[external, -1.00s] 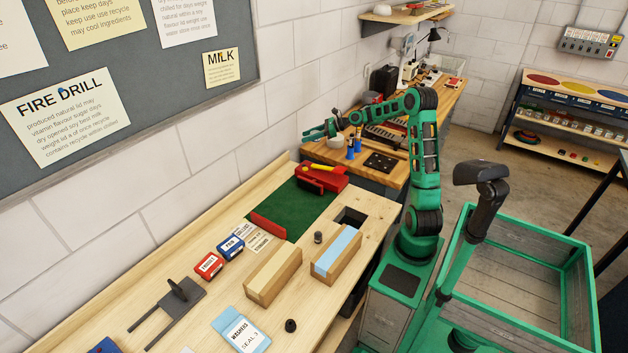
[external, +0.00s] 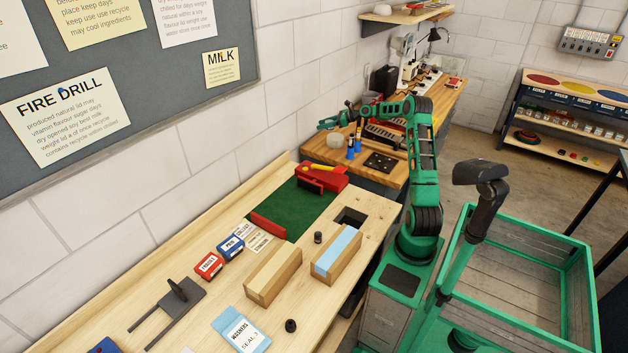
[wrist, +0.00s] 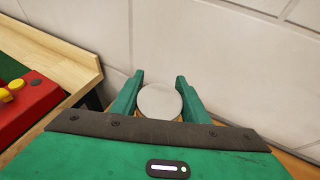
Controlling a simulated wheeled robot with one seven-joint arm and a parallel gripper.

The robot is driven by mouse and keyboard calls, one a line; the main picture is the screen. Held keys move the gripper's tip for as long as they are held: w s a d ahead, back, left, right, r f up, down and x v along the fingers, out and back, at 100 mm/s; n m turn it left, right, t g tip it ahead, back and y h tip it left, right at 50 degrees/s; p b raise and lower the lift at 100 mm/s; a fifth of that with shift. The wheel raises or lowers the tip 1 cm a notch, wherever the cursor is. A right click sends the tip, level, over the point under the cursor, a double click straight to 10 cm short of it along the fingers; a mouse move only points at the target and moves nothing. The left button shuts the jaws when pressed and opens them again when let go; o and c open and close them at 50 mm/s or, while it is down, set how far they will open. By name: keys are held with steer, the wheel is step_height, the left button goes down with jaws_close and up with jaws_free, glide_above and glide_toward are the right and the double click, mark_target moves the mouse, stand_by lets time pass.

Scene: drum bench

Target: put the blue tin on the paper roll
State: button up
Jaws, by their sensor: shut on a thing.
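My gripper (external: 327,123) is at the far left end of my outstretched arm in the external view, above the far wooden bench. In the wrist view its two green fingers (wrist: 160,80) stand on either side of a round pale-grey top, which I take for the blue tin (wrist: 160,102); its side is hidden there. The gripper is shut on it. The white paper roll (external: 334,141) stands on the far bench near the wall, just below and slightly right of the gripper in the external view. The exact gap between tin and roll cannot be told.
Blue-based bottles (external: 350,153) stand close to the right of the roll. A dark plate with holes (external: 380,162) lies nearer the bench's front edge. The block wall is close behind the gripper.

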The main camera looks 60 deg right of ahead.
steer(key=shift+w+d+f, duration=0.1)
steer(key=shift+d+f, duration=0.2)
steer(key=shift+f, duration=0.55)
steer(key=shift+s+d+f, duration=0.1)
steer(key=shift+d+f, duration=0.2)
steer(key=shift+f, duration=0.55)
steer(key=shift+w+d+f, duration=0.1)
steer(key=shift+d+f, duration=0.2)
steer(key=shift+f, duration=0.55)
steer(key=o, duration=1.1)
